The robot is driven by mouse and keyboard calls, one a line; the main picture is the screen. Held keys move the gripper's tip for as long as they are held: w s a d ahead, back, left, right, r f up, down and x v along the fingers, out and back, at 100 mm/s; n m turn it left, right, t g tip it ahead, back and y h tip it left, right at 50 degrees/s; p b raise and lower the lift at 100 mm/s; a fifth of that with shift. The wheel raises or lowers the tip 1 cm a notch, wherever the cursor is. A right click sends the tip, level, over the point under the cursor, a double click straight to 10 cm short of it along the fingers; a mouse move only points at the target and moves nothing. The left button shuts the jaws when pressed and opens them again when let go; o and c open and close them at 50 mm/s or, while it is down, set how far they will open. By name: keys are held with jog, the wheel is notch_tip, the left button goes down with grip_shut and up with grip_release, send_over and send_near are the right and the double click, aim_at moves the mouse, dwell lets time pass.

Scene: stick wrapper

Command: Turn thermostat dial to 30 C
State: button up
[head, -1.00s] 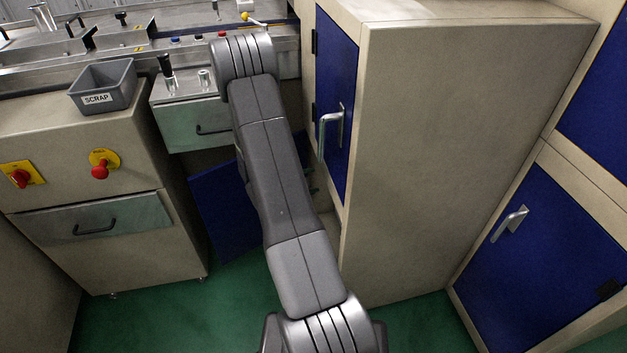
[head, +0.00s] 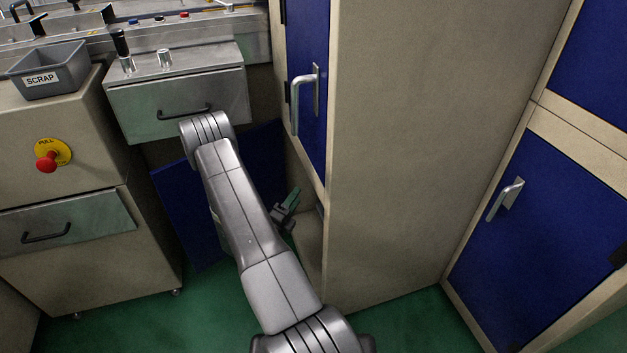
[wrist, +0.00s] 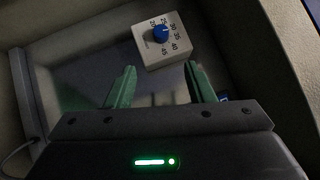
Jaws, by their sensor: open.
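In the wrist view, the thermostat is a small white box (wrist: 178,55) with a blue round dial (wrist: 160,33) and printed numbers around it, including 20, 25, 30, 35, 40 and 45. It sits inside a recessed compartment. The dial's pointer is too small to read surely. My gripper (wrist: 163,82) is open and empty, its two green fingers apart. The thermostat is just beyond the fingertips in the picture, with no contact seen. In the head view, my gripper (head: 295,193) shows small and partly hidden beside my arm, low by the tall cabinet. The thermostat is not visible there.
The tall beige cabinet (head: 425,130) with a blue door (head: 308,75) stands right of my arm. A blue panel (head: 185,215) is behind my arm. A drawer unit (head: 180,95) and a grey scrap bin (head: 50,72) are at the left. Compartment walls surround my gripper.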

jog(key=w+d+r+b, duration=0.1)
jog(key=w+d, duration=0.2)
jog(key=w, duration=0.2)
jog(key=w+d+r+t+b, duration=0.1)
jog(key=w+d+r, duration=0.1)
jog(key=w, duration=0.4)
jog(key=shift+d+m, duration=0.3)
jog(key=shift+d, duration=0.25)
jog(key=shift+w, duration=0.1)
jog(key=c, duration=1)
dwell(0.4)
jog(key=o, duration=1)
jog(key=p+v, duration=0.1)
jog(key=v, duration=1.3)
jog(key=shift+p, duration=0.4)
